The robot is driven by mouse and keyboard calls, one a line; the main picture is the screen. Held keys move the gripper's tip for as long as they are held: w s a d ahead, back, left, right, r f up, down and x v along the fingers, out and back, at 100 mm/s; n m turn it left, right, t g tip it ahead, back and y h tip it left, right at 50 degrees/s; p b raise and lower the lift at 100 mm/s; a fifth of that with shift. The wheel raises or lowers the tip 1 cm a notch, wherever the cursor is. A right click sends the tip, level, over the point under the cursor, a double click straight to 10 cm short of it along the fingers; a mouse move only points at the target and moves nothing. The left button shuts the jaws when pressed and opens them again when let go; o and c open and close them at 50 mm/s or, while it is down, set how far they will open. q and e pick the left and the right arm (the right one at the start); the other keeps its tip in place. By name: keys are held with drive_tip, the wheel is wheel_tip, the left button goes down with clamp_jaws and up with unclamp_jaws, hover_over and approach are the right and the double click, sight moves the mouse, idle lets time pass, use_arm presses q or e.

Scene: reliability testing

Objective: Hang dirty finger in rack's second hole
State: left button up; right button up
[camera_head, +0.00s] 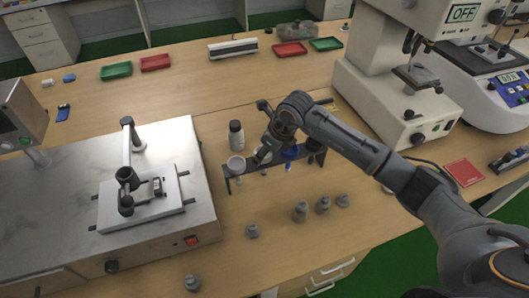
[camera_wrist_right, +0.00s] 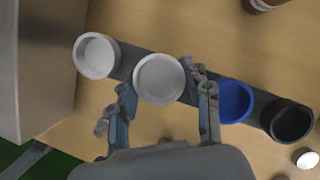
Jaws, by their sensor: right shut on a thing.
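The rack is a dark narrow bar (camera_head: 252,173) on the table; it crosses the right wrist view from upper left to lower right (camera_wrist_right: 130,62). A white cup-like finger (camera_wrist_right: 97,55) sits at its left end. My right gripper (camera_wrist_right: 160,103) is shut on a second white finger (camera_wrist_right: 160,79), which is over the bar just right of the first. I cannot tell whether it is seated in the hole. A blue finger (camera_wrist_right: 236,101) and a black one (camera_wrist_right: 291,121) follow to the right. In the head view my right gripper (camera_head: 263,154) is above the rack. My left gripper is not in view.
A dark-capped bottle (camera_head: 236,135) stands behind the rack. Several small grey pieces (camera_head: 301,211) stand in front of it. A metal-topped machine (camera_head: 70,175) is at left and a white instrument (camera_head: 375,90) at back right.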

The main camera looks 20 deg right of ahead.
drive_tip(key=shift+f, duration=0.1)
idle(0.3)
drive_tip(key=o, duration=1.8)
drive_tip(key=shift+p+v, duration=2.3)
drive_tip(key=shift+v, duration=1.2)
